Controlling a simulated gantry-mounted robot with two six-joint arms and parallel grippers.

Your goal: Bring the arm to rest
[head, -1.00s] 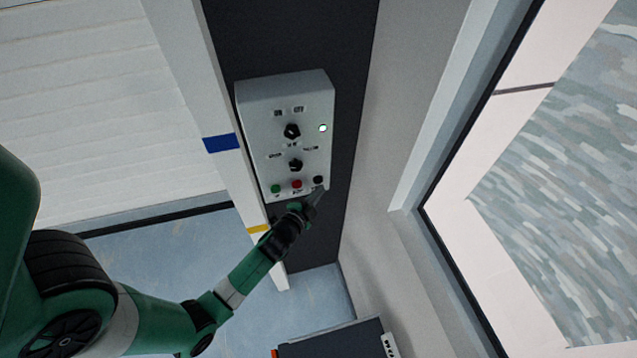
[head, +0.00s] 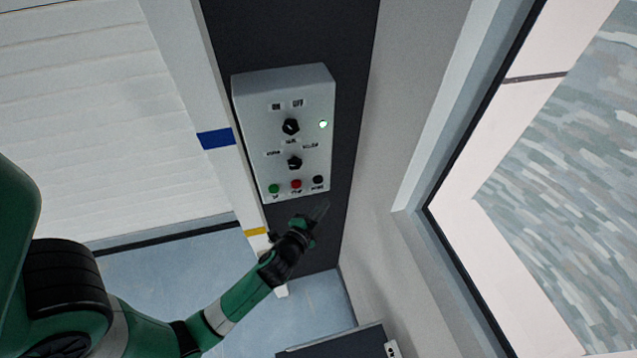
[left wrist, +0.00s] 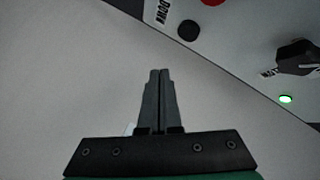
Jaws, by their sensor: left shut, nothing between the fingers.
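My left arm (head: 235,306) is green and black and reaches in from the lower left in the head view. Its gripper (head: 322,208) is just below the lower edge of a grey control box (head: 258,150), apart from it as far as I can tell. In the left wrist view the two fingers (left wrist: 158,76) are together with nothing between them. The box carries two black knobs, a green button (head: 274,188), a red button (head: 296,184) and a black button (head: 318,180), which also shows in the left wrist view (left wrist: 189,30). A small light (head: 323,124) glows green. My right gripper does not show.
The box is mounted on a dark panel (head: 290,35) beside a pale post with blue (head: 217,138) and yellow bands. A white slatted surface (head: 90,110) lies at left. A window frame (head: 455,190) stands at right. A dark box (head: 335,342) is at the bottom.

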